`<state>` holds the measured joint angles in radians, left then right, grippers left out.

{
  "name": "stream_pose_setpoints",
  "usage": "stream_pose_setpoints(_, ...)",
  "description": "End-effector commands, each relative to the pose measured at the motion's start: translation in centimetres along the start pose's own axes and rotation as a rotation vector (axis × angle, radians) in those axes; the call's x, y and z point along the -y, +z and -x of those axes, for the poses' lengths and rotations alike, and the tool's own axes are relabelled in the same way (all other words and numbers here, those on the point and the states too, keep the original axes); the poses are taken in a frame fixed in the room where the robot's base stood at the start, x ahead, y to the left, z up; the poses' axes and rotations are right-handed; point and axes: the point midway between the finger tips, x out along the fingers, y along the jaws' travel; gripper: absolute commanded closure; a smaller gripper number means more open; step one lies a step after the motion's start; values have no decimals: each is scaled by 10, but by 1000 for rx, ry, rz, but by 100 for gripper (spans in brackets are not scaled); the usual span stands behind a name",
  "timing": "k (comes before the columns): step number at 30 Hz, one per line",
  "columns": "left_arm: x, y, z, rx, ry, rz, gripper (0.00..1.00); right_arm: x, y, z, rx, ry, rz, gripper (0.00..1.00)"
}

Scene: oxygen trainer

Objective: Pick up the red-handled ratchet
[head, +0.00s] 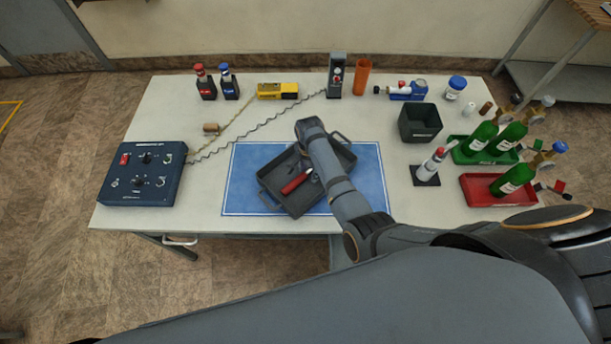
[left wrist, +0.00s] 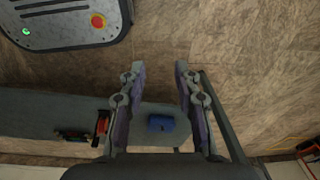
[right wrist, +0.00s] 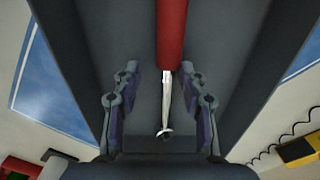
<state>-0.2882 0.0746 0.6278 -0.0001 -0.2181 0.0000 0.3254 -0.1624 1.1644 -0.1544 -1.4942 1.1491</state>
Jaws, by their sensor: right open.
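The ratchet lies in a dark grey tray (head: 272,190) on the blue mat (head: 240,185). Its red handle (head: 297,182) shows in the head view, with its metal end partly hidden by my right arm. In the right wrist view, the red handle (right wrist: 171,35) is at the top and the silver shaft (right wrist: 166,95) runs down between the fingers. My right gripper (right wrist: 160,72) is open over the tray, its fingers on both sides of the shaft with gaps. My left gripper (left wrist: 160,67) is open and empty above the floor; the head view does not show it.
A blue control box (head: 143,173) stands left on the table. A wavy cord (head: 262,122) crosses the table.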

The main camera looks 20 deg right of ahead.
Motion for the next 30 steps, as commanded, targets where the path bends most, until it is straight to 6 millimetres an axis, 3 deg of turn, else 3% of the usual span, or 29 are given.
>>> stream_pose_setpoints(4,4,17,1,26,-5,-3,68,-1,0,-9,0,1,-1,58)
stream_pose_setpoints(9,4,21,1,32,-4,-3,68,-1,0,-9,0,1,-1,59)
stream_pose_setpoints(18,4,16,0,24,-5,-3,68,-1,0,-9,1,2,0,99)
stream_pose_setpoints(30,4,12,0,18,-5,-3,68,-1,0,-8,0,1,0,100)
